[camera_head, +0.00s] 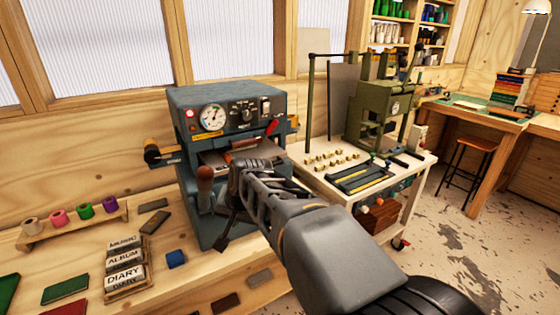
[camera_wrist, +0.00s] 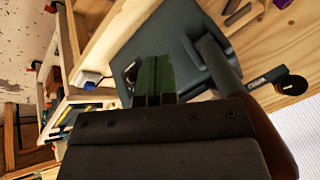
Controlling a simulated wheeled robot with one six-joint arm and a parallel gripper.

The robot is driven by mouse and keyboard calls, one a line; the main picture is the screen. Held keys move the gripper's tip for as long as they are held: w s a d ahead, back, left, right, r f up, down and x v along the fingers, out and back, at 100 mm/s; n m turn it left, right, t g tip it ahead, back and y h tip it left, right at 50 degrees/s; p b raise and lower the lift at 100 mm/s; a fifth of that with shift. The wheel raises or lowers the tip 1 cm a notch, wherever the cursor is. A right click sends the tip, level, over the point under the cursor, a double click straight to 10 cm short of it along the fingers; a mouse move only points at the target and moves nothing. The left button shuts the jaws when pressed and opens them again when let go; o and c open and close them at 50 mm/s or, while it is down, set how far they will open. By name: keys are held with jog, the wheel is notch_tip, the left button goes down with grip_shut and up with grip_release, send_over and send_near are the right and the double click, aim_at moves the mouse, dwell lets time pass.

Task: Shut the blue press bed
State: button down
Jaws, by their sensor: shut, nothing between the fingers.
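The blue-grey press (camera_head: 228,105) stands on the wooden bench, with a round gauge, a dial and a switch on its front. Its bed (camera_head: 212,158), a flat plate, shows in the front opening and seems to stick out towards me. My gripper covers its right part, so how far out it is cannot be told. My gripper (camera_head: 238,178) is at the press front, shut and empty; I cannot tell whether it touches the bed. In the wrist view the shut fingers (camera_wrist: 155,75) are seen against the blue press body (camera_wrist: 195,62).
A wooden-knobbed lever (camera_head: 204,173) stands left of my gripper. A rack of coloured foil rolls (camera_head: 72,222), title blocks (camera_head: 124,265) and a small blue block (camera_head: 176,259) lie on the bench. A green press (camera_head: 378,110) stands on a cart at right.

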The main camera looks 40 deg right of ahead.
jog(key=w+d+r+m+t, duration=0.2)
jog(key=w+d+r+m, duration=0.35)
jog(key=d, duration=0.45)
jog(key=m+t+h, duration=0.2)
jog(key=m, duration=0.4)
send_near(266, 159)
jog(key=w+f, duration=0.3)
jog(key=f, duration=0.1)
jog(key=shift+w+a, duration=0.35)
jog(key=shift+x, duration=0.95)
